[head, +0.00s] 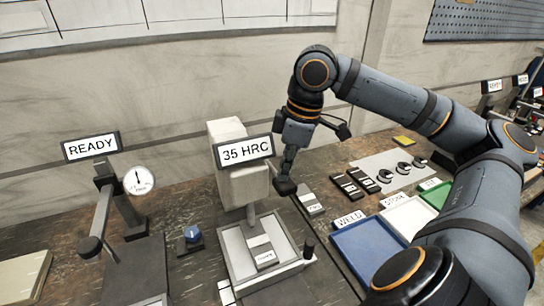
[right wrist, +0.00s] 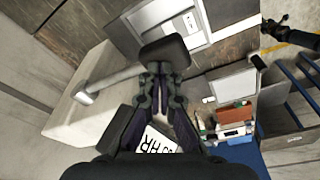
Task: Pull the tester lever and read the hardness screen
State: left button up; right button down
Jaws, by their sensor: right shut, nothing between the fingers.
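The hardness tester (head: 238,185) is a pale block with a spindle above its base. Its screen (head: 243,151) reads "35 HRC". A small labelled block (head: 263,254) lies on the base under the spindle. A short black handle (head: 308,250) stands at the base's right edge; I cannot tell whether it is the lever. My right gripper (head: 286,187) is shut and empty, pointing down just right of the tester head. Its closed tips (right wrist: 165,55) show in the right wrist view, with the tester body (right wrist: 78,112) to their left. My left gripper is not seen in the head view.
A dial gauge stand (head: 138,181) with a "READY" sign (head: 91,146) is at the left. Blue (head: 368,252), white (head: 408,216) and green (head: 436,195) trays are at the right. Small dark blocks (head: 349,186) lie behind them.

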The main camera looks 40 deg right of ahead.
notch_tip(320, 180, up, 5)
jog(key=p, duration=0.4)
jog(key=shift+f, duration=0.15)
jog(key=shift+s+d+r, duration=0.1)
jog(key=shift+d+r, duration=0.15)
jog(key=shift+r, duration=0.3)
notch_tip(320, 180, up, 11)
jog(key=s+d, duration=0.1)
jog(key=shift+s+f, duration=0.2)
jog(key=shift+s, duration=0.1)
